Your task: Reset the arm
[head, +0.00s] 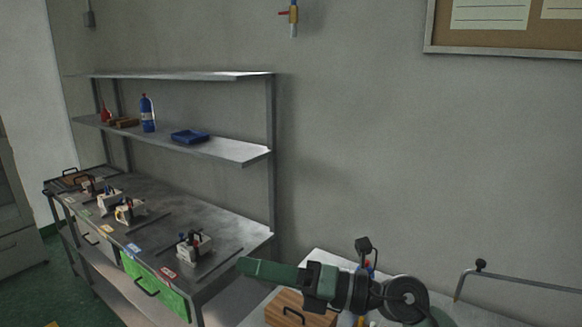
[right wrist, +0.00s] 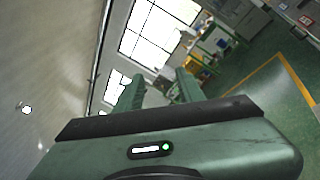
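My right gripper (head: 246,267) is in the lower middle of the head view, its green fingers pointing left. It is raised in front of the workbench's right end, above a wooden box with a black handle (head: 300,312). In the right wrist view the two fingers of my right gripper (right wrist: 161,75) stand apart with nothing between them. My left gripper is in neither view.
A metal workbench (head: 225,228) at left holds several small clamp-like fixtures (head: 193,246). Its shelf above carries a blue bottle (head: 148,115) and a blue tray (head: 189,136). A white table (head: 325,258) is at lower right. A green drawer (head: 150,288) hangs under the bench.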

